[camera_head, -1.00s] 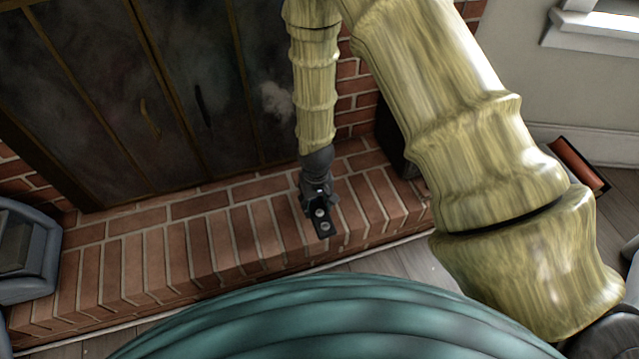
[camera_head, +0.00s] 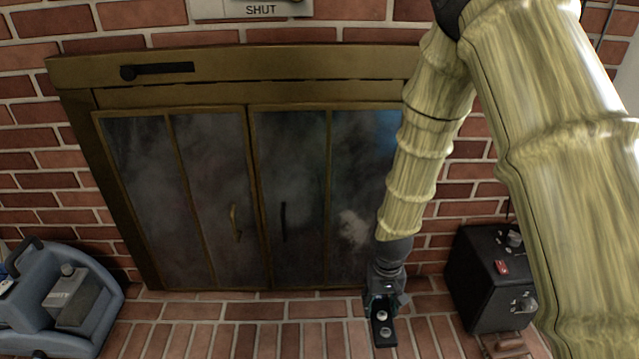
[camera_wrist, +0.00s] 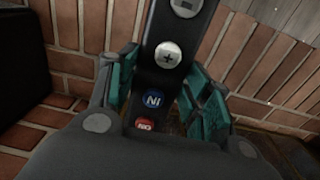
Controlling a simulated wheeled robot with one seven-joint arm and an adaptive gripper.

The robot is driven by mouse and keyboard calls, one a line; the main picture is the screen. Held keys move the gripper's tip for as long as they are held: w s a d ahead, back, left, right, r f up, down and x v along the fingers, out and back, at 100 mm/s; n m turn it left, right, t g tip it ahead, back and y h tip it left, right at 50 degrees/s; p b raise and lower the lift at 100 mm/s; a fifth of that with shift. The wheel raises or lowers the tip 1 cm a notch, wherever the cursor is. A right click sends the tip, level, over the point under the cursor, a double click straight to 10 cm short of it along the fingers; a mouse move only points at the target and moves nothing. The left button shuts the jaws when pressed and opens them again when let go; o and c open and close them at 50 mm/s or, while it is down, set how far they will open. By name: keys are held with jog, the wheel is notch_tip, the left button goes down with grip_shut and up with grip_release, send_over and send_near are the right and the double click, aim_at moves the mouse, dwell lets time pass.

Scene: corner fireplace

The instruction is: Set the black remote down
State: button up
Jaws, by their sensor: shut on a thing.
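The black remote (camera_head: 382,328) is held in my gripper (camera_head: 384,306), low over the brick hearth (camera_head: 250,335) in the head view. In the wrist view the remote (camera_wrist: 176,30) stands lengthwise between the teal finger pads of my gripper (camera_wrist: 160,88). Its face shows a plus button, a blue button and a red button. The fingers are shut on its sides. Whether the remote touches the bricks cannot be told.
A black box with knobs (camera_head: 490,285) stands on the hearth close to the right of my gripper. A fireplace with glass doors (camera_head: 205,190) is behind. A blue-grey bin-like item (camera_head: 75,295) is at the far left. The hearth between is clear.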

notch_tip(320, 180, up, 28)
jog(key=d+p, duration=0.2)
jog(key=p, duration=2.8)
jog(key=shift+d+f, duration=0.2)
